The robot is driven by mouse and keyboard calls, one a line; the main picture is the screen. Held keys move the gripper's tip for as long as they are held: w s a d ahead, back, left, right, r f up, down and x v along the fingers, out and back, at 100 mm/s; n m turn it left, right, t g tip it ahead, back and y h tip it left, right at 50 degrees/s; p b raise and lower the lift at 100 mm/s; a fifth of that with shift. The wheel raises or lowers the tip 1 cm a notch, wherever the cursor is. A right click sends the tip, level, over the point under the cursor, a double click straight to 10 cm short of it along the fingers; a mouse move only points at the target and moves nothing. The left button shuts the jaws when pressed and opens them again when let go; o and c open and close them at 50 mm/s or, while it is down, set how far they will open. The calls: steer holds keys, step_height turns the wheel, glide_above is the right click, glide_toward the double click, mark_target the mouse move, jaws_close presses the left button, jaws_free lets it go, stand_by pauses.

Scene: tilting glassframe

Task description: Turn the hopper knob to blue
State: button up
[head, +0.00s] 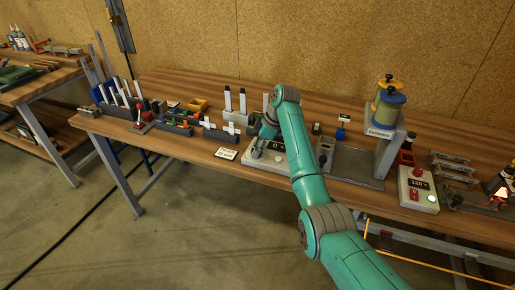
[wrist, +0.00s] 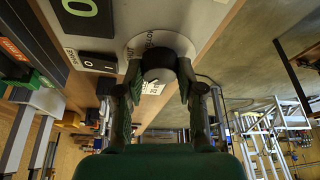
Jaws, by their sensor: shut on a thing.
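My gripper (wrist: 159,78) is shut on a round black knob (wrist: 158,60) in the wrist view, with one finger on each side. The knob sits on a round white dial (wrist: 137,42) with dark lettering, on a pale box. In the head view, my gripper (head: 257,150) is at the pale box with a "0" display (head: 276,143); the arm hides part of it. I see no blue mark on the held knob's dial.
A small sign (head: 226,153) lies left of the pale box. Several coloured bins and parts (head: 180,118) stand further left. A control box with a red button and "120" display (head: 418,189) stands right of the hopper. The wooden bench (head: 320,198) has some clear room along its front.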

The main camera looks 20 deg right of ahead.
stand_by(0.3)
steer(key=o, duration=1.2)
steer(key=shift+c, duration=0.2)
steer(key=v, duration=1.2)
steer(key=shift+f, duration=0.1)
